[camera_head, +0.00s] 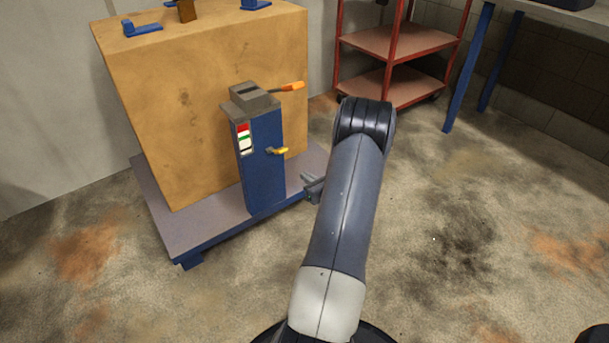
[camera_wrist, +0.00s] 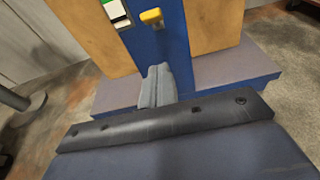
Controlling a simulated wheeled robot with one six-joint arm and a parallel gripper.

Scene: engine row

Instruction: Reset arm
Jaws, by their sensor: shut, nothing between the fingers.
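My arm reaches forward from the bottom middle of the head view and bends over at its far end. My gripper (camera_head: 314,188) shows partly behind the arm, just right of the blue post's base. In the wrist view my gripper (camera_wrist: 158,85) is shut and empty, its fingers together in front of the lower part of the blue post (camera_wrist: 160,45). The post (camera_head: 262,165) stands upright with a grey top, an orange handle (camera_head: 292,86) and a yellow knob (camera_head: 277,150). I cannot tell whether the fingers touch anything.
A large tan block (camera_head: 200,110) stands behind the post on a low grey platform (camera_head: 190,218) with blue edges. A red shelf cart (camera_head: 398,45) and a table with blue legs (camera_head: 468,70) stand at the back right. The floor at right is open and stained.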

